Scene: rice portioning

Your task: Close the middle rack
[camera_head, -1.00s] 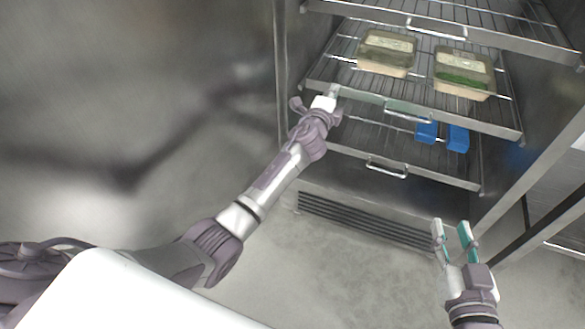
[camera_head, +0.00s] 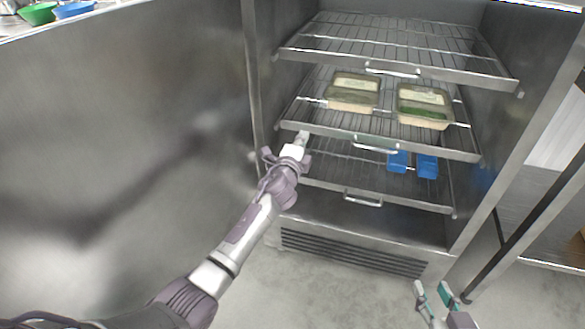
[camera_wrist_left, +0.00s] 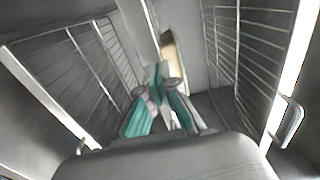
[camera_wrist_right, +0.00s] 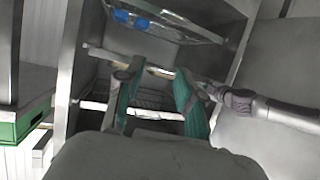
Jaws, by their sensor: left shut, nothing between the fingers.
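The middle rack (camera_head: 341,133) is a wire shelf with a metal front edge and a handle (camera_head: 375,148). It carries two food containers, one on the left (camera_head: 352,92) and one with green content on the right (camera_head: 424,105). My left gripper (camera_head: 301,138) is shut and empty, its tips at the left end of that front edge; I cannot tell whether they touch it. Its closed fingers show in the left wrist view (camera_wrist_left: 160,78). My right gripper (camera_head: 433,287) is open and empty, low in front of the cabinet; its parted fingers show in the right wrist view (camera_wrist_right: 155,80).
The top rack (camera_head: 440,77) is above and the bottom rack (camera_head: 420,203) below. Blue items (camera_head: 398,162) show beneath the middle rack. A vent grille (camera_head: 350,254) is at the cabinet's base. The open floor (camera_head: 310,290) in front is clear. Green (camera_head: 38,13) and blue (camera_head: 73,9) bowls stand far left.

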